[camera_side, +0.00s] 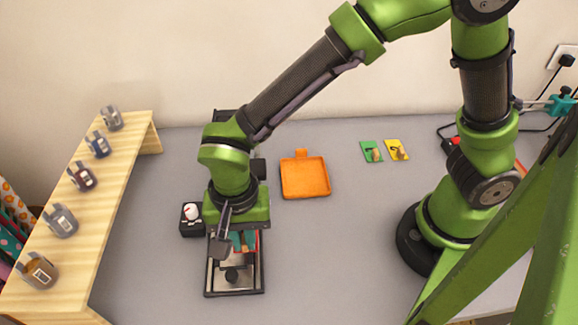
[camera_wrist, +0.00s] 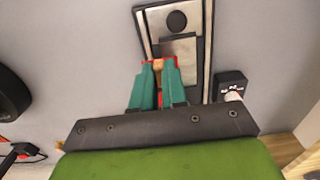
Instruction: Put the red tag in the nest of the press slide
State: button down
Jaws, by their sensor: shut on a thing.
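The press slide (camera_side: 261,280) is a long black-edged frame with a grey metal bed and a round black knob. It also shows at the top of the wrist view (camera_wrist: 208,40). My gripper (camera_side: 243,242) is over its far part, pointing down. In the wrist view my gripper's teal fingers (camera_wrist: 160,70) are shut on the red tag (camera_wrist: 158,62), of which only a thin red edge shows at the fingertips. The fingertips overlap the slide's edge beside a grey square plate. The nest is mostly hidden, and I cannot tell if the tag touches it.
A black box with a white knob (camera_side: 192,212) stands just left of the slide. An orange tray (camera_side: 305,178) lies behind to the right. A green tag (camera_side: 371,151) and a yellow tag (camera_side: 397,150) lie farther right. A wooden shelf (camera_side: 112,190) with several stamps stands left.

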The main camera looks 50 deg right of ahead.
aim_at(234, 261)
jog(key=shift+w+a+f, duration=0.1)
jog(key=shift+w+a, duration=0.7)
jog(key=shift+w, duration=0.05)
jog(key=shift+w+a+f, duration=0.1)
jog(key=shift+a+f, duration=0.05)
jog(key=shift+f, duration=1.6)
jog(key=shift+f, duration=0.1)
jog(key=shift+f, duration=0.1)
jog(key=c, duration=1.2)
grip_release()
jog(key=shift+o, duration=0.2)
